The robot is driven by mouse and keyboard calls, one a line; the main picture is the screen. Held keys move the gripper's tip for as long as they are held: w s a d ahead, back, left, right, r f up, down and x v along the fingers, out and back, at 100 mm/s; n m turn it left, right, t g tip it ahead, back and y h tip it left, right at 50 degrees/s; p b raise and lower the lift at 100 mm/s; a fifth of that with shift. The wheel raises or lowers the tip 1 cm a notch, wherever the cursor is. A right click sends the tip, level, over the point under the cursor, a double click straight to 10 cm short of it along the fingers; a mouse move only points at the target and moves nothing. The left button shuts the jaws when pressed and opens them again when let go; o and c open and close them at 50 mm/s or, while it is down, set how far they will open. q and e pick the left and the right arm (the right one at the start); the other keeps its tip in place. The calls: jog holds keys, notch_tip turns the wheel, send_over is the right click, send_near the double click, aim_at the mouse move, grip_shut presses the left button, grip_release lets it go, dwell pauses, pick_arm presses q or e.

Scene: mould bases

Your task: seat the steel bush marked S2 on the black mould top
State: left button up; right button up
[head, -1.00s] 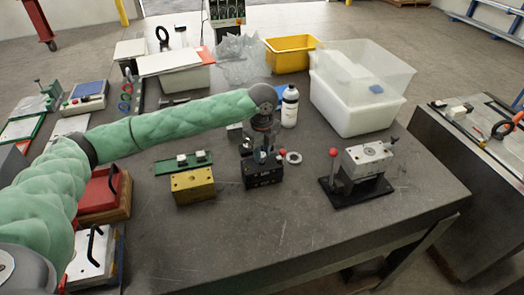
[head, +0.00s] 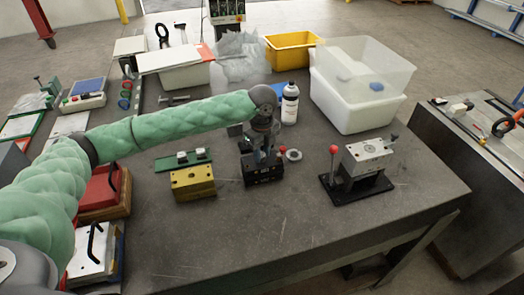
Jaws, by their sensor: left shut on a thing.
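My left gripper (head: 260,160) points down right over the black mould block (head: 264,174) in the middle of the table. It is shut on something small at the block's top. That is likely the steel bush, but the fingers hide it and no S2 mark can be read. I cannot tell whether the held thing touches the block. A steel ring (head: 293,155) lies just right of the black block. My right gripper is not in view.
A yellow block (head: 192,183) and a green strip with white pieces (head: 183,161) stand left of the black block. A clamp fixture with a red-knobbed lever (head: 360,169) stands right. A white bottle (head: 289,104) and white bin (head: 350,105) are behind. The table front is clear.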

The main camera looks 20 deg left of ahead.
pick_arm(q)
jog(key=shift+f, duration=0.3)
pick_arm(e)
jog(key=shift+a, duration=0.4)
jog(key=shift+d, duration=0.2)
pick_arm(q)
jog(key=o, duration=1.1)
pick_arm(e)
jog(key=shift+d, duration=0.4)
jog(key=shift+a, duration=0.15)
